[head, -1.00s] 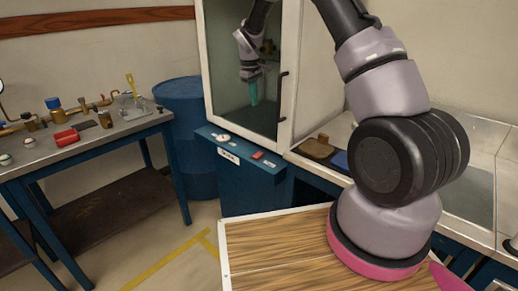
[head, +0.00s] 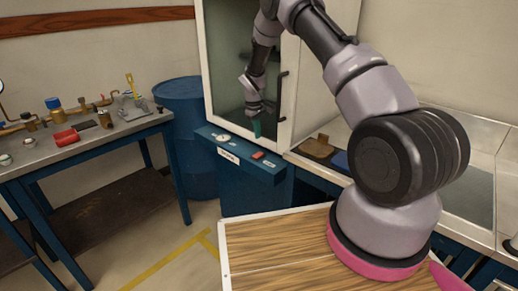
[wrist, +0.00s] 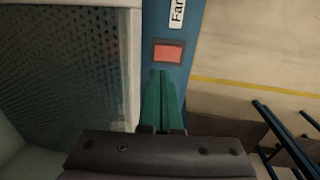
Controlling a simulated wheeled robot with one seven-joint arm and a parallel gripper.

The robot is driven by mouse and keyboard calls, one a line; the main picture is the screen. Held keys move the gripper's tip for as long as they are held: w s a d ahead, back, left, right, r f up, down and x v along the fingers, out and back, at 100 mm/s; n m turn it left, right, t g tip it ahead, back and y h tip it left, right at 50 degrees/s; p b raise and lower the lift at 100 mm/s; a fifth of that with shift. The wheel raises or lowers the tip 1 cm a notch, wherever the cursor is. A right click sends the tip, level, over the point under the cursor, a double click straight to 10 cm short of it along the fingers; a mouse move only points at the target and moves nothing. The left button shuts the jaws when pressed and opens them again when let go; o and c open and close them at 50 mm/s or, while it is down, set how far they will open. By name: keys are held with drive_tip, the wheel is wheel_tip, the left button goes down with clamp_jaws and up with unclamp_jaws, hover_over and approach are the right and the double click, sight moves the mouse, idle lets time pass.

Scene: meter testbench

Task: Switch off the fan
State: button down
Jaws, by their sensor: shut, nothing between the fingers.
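The fan's control panel is a blue ledge (head: 213,133) below the glass cabinet. In the wrist view the red switch (wrist: 168,52) lies just beyond my fingertips, below a label reading "Fan" (wrist: 177,13). My gripper (head: 257,130) has green fingers, shut and empty, pointing down above the ledge near the switch. The fingers also show in the wrist view (wrist: 163,75). I cannot tell if they touch the panel.
The cabinet's glass front (head: 228,70) with its white frame stands right behind the ledge. A blue barrel (head: 188,100) stands to the left. A workbench (head: 75,150) with tools is farther left. The floor between is clear.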

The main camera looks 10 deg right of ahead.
sight(259, 153)
drive_tip(key=f, duration=0.5)
drive_tip(key=d+f, duration=0.1)
drive_tip(key=f, duration=0.2)
drive_tip(key=shift+w, duration=0.3)
drive_tip(key=shift+f, duration=0.1)
drive_tip(key=shift+f, duration=0.15)
drive_tip(key=shift+s+a, duration=0.1)
drive_tip(key=shift+a, duration=0.05)
drive_tip(key=shift+s+a, duration=0.35)
drive_tip(key=shift+a, duration=0.15)
drive_tip(key=shift+r, duration=0.3)
wheel_tip(259, 153, up, 24)
drive_tip(key=s+a, duration=0.1)
drive_tip(key=a, duration=0.1)
drive_tip(key=shift+s+a+f, duration=0.2)
drive_tip(key=shift+s, duration=0.1)
drive_tip(key=shift+d+f, duration=0.1)
